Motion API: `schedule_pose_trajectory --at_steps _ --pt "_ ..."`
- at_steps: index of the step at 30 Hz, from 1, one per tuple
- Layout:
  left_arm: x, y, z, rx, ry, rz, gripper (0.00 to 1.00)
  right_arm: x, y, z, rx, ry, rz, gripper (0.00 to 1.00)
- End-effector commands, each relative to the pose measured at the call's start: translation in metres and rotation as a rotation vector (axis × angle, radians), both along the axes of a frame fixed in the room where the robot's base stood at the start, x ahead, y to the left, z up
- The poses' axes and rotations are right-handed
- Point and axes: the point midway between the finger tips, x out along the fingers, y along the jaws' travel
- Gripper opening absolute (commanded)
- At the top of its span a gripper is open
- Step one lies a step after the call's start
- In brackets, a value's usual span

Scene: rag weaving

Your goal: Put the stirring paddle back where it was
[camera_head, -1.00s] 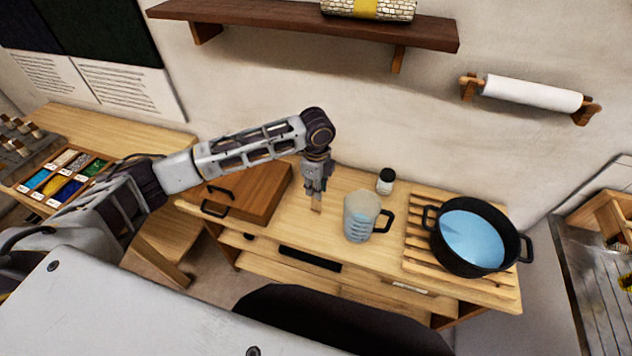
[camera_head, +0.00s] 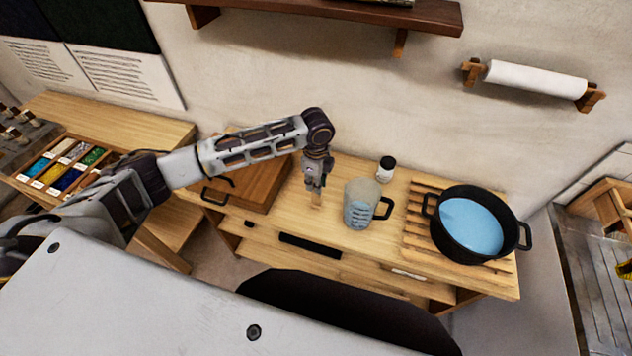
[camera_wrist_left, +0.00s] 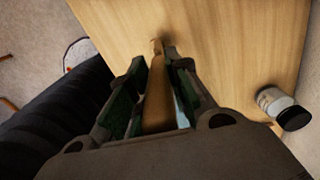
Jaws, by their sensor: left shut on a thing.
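The stirring paddle is a light wooden stick; its short lower end (camera_head: 316,200) shows below my left gripper (camera_head: 315,182) in the head view. My left gripper is shut on it, over the wooden table, left of the clear jug. In the left wrist view the paddle (camera_wrist_left: 157,95) runs between the two fingers of my left gripper (camera_wrist_left: 155,85), with wooden tabletop beyond. I cannot tell whether its end touches the table. My right gripper is not in view.
A clear jug (camera_head: 357,205) with a dark handle stands just right of the gripper. A small jar (camera_head: 385,169) is behind it. A black pot (camera_head: 440,232) of blue liquid sits on a slatted rack (camera_head: 418,214). A wooden box (camera_head: 262,178) lies left.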

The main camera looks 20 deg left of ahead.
Motion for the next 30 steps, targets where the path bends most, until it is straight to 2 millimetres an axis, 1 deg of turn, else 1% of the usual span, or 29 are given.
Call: schedule_pose_trajectory --at_steps 30 --pt "-0.0002 -0.0004 -0.0071 -0.001 0.000 -0.001 0.00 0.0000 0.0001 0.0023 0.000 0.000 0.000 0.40"
